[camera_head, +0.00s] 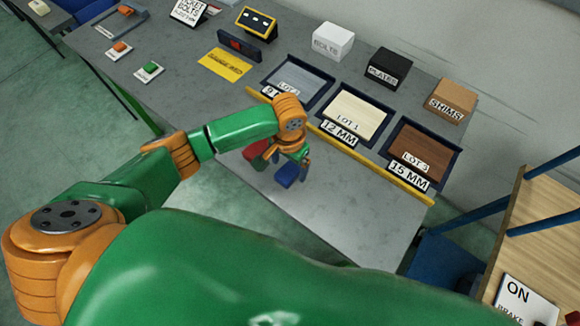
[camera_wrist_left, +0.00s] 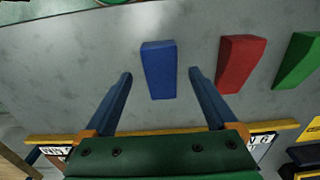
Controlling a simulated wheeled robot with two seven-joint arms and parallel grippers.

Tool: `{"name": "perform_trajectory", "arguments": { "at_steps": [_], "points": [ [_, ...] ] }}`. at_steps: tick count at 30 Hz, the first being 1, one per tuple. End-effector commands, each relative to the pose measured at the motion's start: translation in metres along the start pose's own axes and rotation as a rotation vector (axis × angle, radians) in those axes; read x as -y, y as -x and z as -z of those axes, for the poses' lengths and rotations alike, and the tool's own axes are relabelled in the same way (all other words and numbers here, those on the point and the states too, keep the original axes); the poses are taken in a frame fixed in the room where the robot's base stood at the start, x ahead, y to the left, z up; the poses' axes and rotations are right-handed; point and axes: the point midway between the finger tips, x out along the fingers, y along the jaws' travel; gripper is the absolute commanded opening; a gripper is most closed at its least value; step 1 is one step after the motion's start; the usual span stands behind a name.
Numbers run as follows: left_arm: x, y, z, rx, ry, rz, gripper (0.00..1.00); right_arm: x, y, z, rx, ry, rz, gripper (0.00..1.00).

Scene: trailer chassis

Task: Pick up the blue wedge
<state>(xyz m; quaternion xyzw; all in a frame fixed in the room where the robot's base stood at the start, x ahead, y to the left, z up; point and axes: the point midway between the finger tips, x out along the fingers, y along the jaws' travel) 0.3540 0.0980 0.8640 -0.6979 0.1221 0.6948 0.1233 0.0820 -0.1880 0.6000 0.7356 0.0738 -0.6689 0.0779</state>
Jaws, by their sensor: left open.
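The blue wedge (camera_head: 286,176) lies on the grey table below my left gripper (camera_head: 292,162). In the left wrist view the blue wedge (camera_wrist_left: 159,70) appears in the gap between the two fingertips of my open left gripper (camera_wrist_left: 160,75), with space on both sides. The fingers do not touch it; how far they are above it I cannot tell. My right gripper is not in view.
A red wedge (camera_wrist_left: 240,62) lies right of the blue one in the wrist view, and a green wedge (camera_wrist_left: 299,60) beyond it. A yellow strip (camera_head: 345,146) borders trays labelled LOT (camera_head: 353,113). The table front (camera_head: 345,215) is clear.

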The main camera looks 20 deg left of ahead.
Motion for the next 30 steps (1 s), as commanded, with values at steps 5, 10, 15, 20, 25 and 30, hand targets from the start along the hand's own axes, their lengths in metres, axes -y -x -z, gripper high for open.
{"name": "perform_trajectory", "arguments": {
  "at_steps": [5, 10, 15, 20, 25, 30],
  "points": [
    [0.0, -0.021, 0.0, -0.001, 0.001, 0.001, 0.91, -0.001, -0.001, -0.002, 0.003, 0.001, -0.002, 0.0],
    [0.0, -0.021, 0.0, -0.002, 0.0, 0.0, 0.91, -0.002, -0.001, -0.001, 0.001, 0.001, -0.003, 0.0],
    [0.0, -0.02, 0.0, -0.002, 0.0, 0.0, 0.48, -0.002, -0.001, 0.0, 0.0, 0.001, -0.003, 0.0],
    [0.0, -0.02, 0.0, -0.002, 0.0, 0.0, 0.05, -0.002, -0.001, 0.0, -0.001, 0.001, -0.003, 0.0],
    [0.0, -0.02, 0.0, -0.002, 0.0, 0.0, 0.0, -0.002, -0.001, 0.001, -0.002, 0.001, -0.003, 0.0],
    [0.0, -0.015, 0.001, -0.002, 0.0, -0.001, 0.0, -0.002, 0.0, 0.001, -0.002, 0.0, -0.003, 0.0]
  ]
}}
